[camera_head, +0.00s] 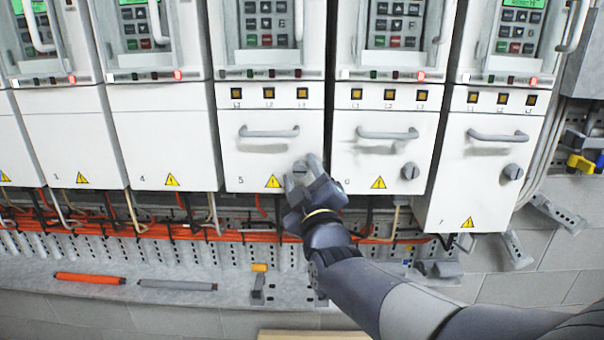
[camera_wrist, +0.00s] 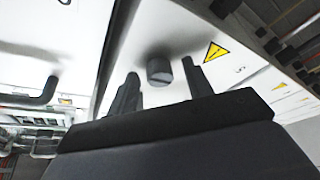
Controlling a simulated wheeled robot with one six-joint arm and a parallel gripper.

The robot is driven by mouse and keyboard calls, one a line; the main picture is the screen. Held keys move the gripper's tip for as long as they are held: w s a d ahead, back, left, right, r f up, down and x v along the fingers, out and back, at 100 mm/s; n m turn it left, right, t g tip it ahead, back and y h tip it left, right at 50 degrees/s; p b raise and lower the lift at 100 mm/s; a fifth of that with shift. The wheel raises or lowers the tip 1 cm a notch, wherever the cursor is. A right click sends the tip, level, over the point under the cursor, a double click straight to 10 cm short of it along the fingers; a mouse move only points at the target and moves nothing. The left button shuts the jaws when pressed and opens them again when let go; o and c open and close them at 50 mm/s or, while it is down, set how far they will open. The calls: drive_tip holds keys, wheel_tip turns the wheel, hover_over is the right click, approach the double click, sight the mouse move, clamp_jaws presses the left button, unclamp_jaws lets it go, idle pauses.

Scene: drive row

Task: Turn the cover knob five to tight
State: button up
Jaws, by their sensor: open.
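Drive unit five (camera_head: 272,135) is the white-fronted box in the middle of the head view, with a "5" at its lower left. Its cover knob (camera_wrist: 159,72) is a round grey knob with a slot across its face. In the head view the knob (camera_head: 299,169) shows just at my fingertips. My gripper (camera_head: 306,176) is at the cover's lower right. In the wrist view my gripper (camera_wrist: 160,92) is open, with one finger on each side of the knob and a visible gap to both. I cannot tell how deep the fingers reach along the knob.
Cover five has a grey handle (camera_head: 269,133) above the knob. Drive six (camera_head: 385,145) and drive seven (camera_head: 487,165), with their own handles and knobs, stand to the right. Orange cables (camera_head: 130,230) run below. An orange rod (camera_head: 90,278) and a grey rod (camera_head: 177,285) lie on the ledge.

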drive_tip(key=shift+c, duration=0.2)
drive_tip(key=c, duration=0.9)
drive_tip(key=shift+c, duration=0.3)
